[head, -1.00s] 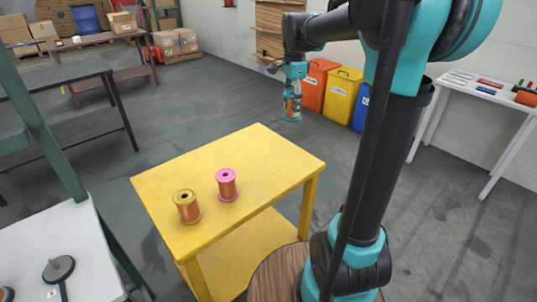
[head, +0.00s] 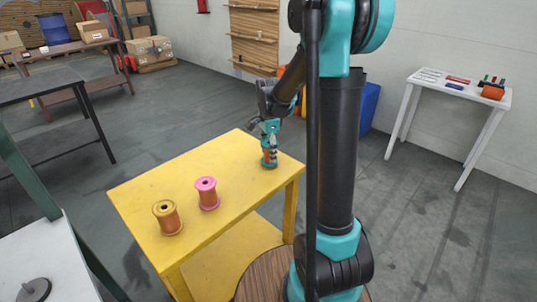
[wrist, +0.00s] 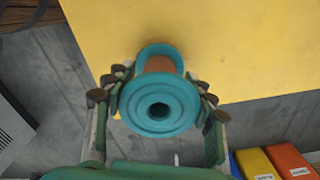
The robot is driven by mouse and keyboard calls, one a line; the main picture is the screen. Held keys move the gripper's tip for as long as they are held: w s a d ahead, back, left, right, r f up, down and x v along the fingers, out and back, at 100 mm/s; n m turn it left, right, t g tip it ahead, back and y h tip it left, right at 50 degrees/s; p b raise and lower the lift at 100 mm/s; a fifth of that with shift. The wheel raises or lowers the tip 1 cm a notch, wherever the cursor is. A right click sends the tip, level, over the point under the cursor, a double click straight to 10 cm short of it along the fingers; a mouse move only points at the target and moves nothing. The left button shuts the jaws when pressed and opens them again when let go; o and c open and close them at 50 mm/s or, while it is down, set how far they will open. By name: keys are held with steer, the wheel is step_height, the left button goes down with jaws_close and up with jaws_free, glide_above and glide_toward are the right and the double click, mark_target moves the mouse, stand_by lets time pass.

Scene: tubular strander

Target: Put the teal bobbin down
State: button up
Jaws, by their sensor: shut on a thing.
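The teal bobbin (head: 269,163), with teal flanges and a copper-coloured winding, is upright at the far right corner of the yellow table (head: 150,195). My gripper (head: 270,145) is shut on it from above. In the wrist view the bobbin (wrist: 160,106) sits between both fingers of my gripper (wrist: 160,88), its near flange facing the camera. Its lower flange is over the yellow top, close to the edge. I cannot tell whether it touches the table.
The tabletop between the pink and teal bobbins is clear. A blue bin (head: 370,104) stands behind my arm. A white table (head: 455,92) with small items is at right.

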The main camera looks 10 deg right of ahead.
steer(key=shift+f, duration=0.55)
steer(key=o, duration=1.2)
steer(key=shift+f, duration=0.1)
step_height(320, 180, up, 12)
steer(key=s+d+f+n+t, duration=0.1)
steer(key=s+f+n, duration=0.3)
steer(key=s, duration=0.3)
steer(key=s+d+f+n+t, duration=0.1)
steer(key=s+f+n, duration=0.4)
steer(key=s+n, duration=0.1)
steer(key=s+d+f+n+t, duration=0.2)
steer(key=s+f+n, duration=0.3)
steer(key=s, duration=0.4)
steer(key=shift+s+f, duration=0.1)
steer(key=shift+f, duration=0.05)
